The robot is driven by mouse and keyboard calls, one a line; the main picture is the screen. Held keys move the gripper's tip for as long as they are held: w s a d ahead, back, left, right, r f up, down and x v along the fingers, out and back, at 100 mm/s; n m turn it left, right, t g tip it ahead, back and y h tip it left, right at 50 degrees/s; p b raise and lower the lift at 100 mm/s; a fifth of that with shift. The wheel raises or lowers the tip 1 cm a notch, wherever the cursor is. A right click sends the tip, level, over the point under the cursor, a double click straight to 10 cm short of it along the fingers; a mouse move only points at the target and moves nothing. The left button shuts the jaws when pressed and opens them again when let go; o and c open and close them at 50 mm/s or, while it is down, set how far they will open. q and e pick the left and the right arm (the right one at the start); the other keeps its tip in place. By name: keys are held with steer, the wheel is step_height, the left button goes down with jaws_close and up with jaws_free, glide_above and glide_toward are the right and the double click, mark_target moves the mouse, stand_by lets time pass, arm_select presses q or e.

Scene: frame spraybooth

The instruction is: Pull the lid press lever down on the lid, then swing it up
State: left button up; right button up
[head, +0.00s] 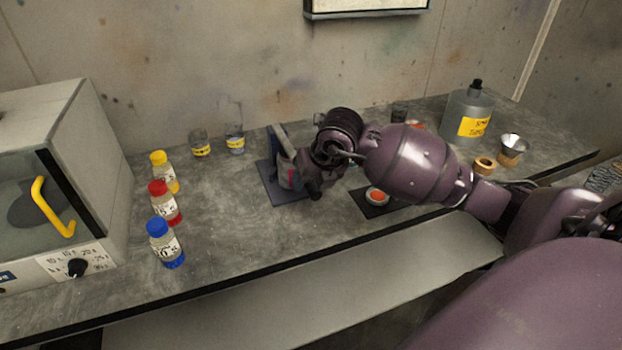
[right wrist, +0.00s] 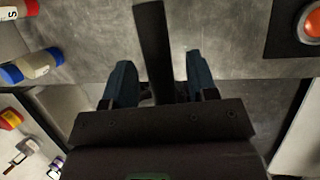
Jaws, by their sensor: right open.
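The lid press stands on a blue-grey base plate (head: 271,190) in the middle of the bench, with a grey upright (head: 282,141) leaning at its back. My right gripper (head: 312,188) is at the press and hides much of it, including where the lid sits. In the right wrist view, a dark bar (right wrist: 153,45), seemingly the lever, runs down between the two blue fingers of my right gripper (right wrist: 160,80). The fingers are open, with a gap on each side of the bar. My left gripper is not in view.
Bottles with yellow (head: 158,157), red (head: 157,187) and blue (head: 156,227) caps stand left of the press. A grey bottle (head: 466,112) stands at the back right. Bench front-centre is clear.

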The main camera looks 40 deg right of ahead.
jaws_close()
steer(key=shift+w+r, duration=0.1)
steer(key=shift+r, duration=0.05)
